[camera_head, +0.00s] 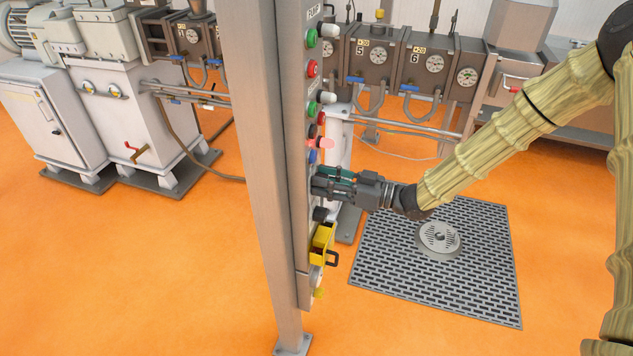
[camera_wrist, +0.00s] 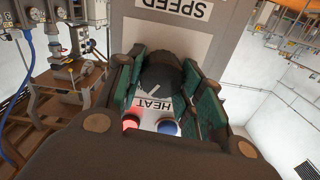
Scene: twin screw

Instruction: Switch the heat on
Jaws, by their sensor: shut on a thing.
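The control panel (camera_head: 299,120) stands edge-on on a grey post in the head view. My gripper (camera_head: 322,186) reaches it from the right, at a spot below a lit red button and a blue button. In the wrist view the picture is upside down. My green-padded fingers are shut on a black round knob (camera_wrist: 160,78) with a white pointer mark. The label HEAT (camera_wrist: 154,104) lies beside the knob, partly between the fingers. The red button (camera_wrist: 131,122) glows next to the blue button (camera_wrist: 167,128). In the head view the fingers hide the knob.
A black knob (camera_head: 320,214) and a yellow-bodied switch (camera_head: 320,240) sit just below my gripper. Green and red buttons line the panel above. A SPEED label (camera_wrist: 178,8) shows past the knob. Machines with gauges (camera_head: 435,62) stand behind. The orange floor is open at left.

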